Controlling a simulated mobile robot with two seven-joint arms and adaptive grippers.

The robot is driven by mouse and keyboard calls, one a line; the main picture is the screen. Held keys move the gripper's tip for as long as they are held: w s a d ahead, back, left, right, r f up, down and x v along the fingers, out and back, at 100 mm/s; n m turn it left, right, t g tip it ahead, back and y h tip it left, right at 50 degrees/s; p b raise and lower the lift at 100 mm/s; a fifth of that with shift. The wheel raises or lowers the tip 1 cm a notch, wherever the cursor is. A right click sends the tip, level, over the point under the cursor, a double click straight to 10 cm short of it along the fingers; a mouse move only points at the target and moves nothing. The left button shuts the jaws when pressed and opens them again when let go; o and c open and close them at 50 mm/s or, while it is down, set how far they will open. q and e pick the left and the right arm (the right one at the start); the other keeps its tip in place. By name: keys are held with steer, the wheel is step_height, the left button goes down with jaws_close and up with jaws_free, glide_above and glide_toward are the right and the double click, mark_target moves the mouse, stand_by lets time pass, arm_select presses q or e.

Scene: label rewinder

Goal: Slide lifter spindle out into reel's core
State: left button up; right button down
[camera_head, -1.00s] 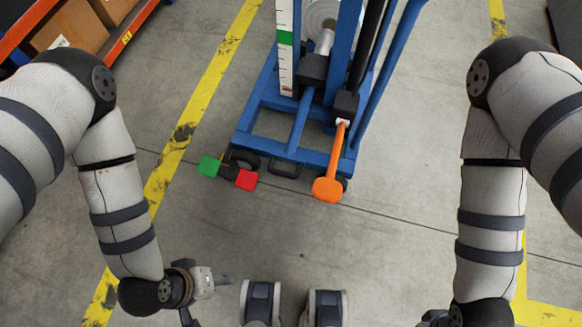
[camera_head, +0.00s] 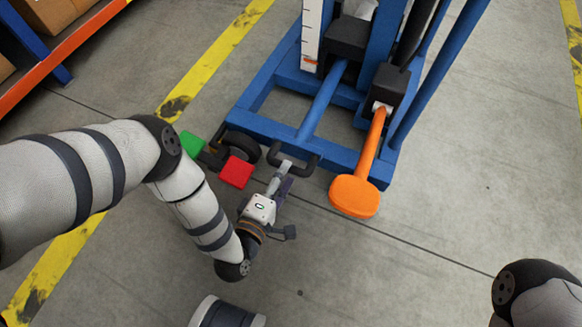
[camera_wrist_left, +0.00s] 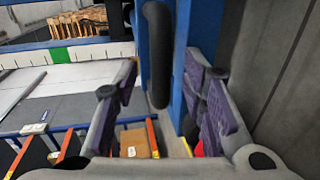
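The blue lifter (camera_head: 262,120) stands ahead on the floor, with a black block (camera_head: 347,38) on its mast. A pale part (camera_head: 360,8) shows above the block at the top edge; I cannot tell if it is the spindle or the reel. A black U-shaped handle (camera_head: 312,163) is at the front of the lifter's base. My left gripper (camera_head: 285,172) is at this handle. In the left wrist view its fingers (camera_wrist_left: 165,95) are apart, with a black bar (camera_wrist_left: 158,50) between them, not clamped. My right gripper is out of view.
An orange pedal lever (camera_head: 354,195) is right of the left gripper. A red pedal (camera_head: 236,172) and a green pedal (camera_head: 192,144) are to its left. A shelf rack (camera_head: 70,55) stands at the upper left. The floor at right is clear.

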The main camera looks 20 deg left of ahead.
arm_select(q)
steer(key=b+x, duration=0.1)
steer(key=x, duration=0.2)
steer(key=shift+w+f, duration=0.1)
steer(key=shift+w, duration=0.15)
jaws_close()
